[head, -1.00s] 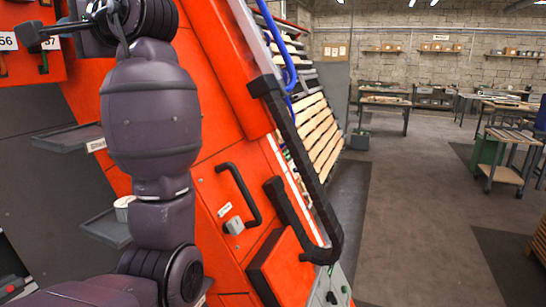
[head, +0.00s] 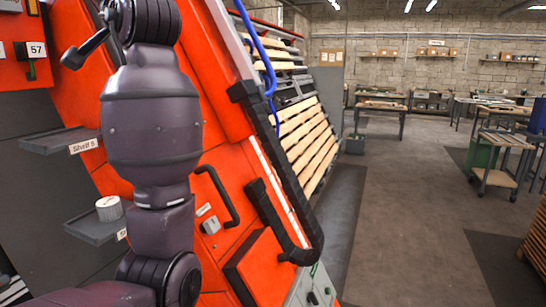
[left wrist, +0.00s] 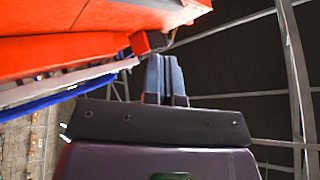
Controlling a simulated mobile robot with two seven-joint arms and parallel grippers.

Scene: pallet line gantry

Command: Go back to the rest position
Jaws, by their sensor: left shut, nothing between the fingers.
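My left arm (head: 152,125) stands upright at the left of the head view, in front of the orange machine. My left gripper (left wrist: 166,62) shows in the left wrist view, with its two blue-grey fingers side by side, shut and empty. An orange part with a dark block (left wrist: 150,42) shows just beyond the fingertips; I cannot tell the exact gap. The right gripper is in neither view.
The orange machine (head: 235,180) with black handles is close on the left. Grey shelves (head: 58,141) jut out there; a white round item (head: 109,208) sits on the lower one. Slatted wood (head: 305,135) stands behind. The floor aisle (head: 400,200) at right is clear.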

